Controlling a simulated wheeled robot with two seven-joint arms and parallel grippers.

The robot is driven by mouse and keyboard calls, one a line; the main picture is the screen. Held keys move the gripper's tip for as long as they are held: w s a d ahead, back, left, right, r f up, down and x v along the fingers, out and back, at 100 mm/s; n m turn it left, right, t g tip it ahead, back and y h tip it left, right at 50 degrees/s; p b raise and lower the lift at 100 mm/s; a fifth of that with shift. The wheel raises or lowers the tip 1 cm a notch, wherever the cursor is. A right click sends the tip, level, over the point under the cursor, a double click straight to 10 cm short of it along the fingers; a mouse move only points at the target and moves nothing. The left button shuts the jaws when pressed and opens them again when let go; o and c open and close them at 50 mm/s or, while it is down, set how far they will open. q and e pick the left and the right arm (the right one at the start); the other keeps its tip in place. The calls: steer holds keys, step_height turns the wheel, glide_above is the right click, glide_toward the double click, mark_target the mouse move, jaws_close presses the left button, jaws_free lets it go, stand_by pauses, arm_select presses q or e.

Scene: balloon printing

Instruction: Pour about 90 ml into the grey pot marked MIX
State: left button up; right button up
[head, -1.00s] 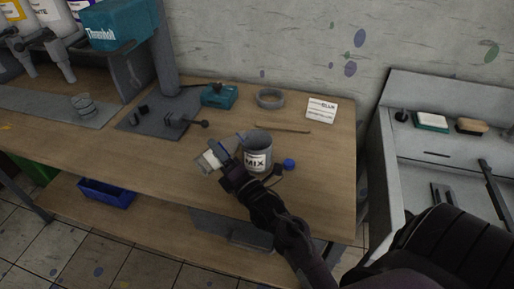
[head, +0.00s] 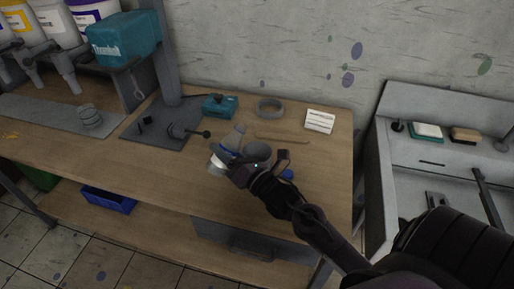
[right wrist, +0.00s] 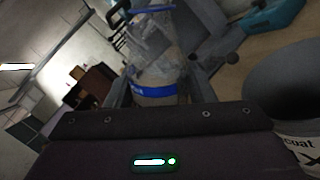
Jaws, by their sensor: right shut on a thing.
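The grey pot (head: 258,150) stands on the workbench, its label hidden behind my right gripper in the head view. In the right wrist view the pot (right wrist: 292,85) is at the right edge, open and apart from the fingers, with part of its lettering showing. My right gripper (head: 228,160) is shut on a clear bottle (head: 236,137) with a blue band, just left of the pot. The bottle (right wrist: 158,65) also shows between the fingers (right wrist: 159,92) in the right wrist view. Its liquid level and exact tilt are unclear. My left gripper is out of view.
A teal box (head: 220,106), a grey ring (head: 269,107), a white card (head: 320,121) and a thin stick (head: 282,140) lie behind the pot. A blue ball (head: 287,174) sits right of it. A clear cup (head: 90,116) stands under the dispensers at left. A sink (head: 384,190) is at right.

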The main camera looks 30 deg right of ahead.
steer(key=n, duration=0.2)
steer(key=shift+a+r+n+g+y, duration=0.15)
steer(key=shift+r+n+g+y, duration=0.15)
steer(key=shift+n, duration=0.1)
steer(key=shift+a+f+n+b, duration=0.2)
steer(key=shift+f+n+b, duration=0.3)
steer(key=shift+f+n, duration=0.3)
steer(key=shift+a+n+g, duration=0.15)
steer(key=shift+n+g, duration=0.35)
steer(key=shift+n, duration=0.4)
steer(key=shift+a+f+n, duration=0.1)
steer(key=shift+a+n, duration=0.05)
steer(key=shift+n, duration=1.05)
steer(key=shift+s, duration=0.1)
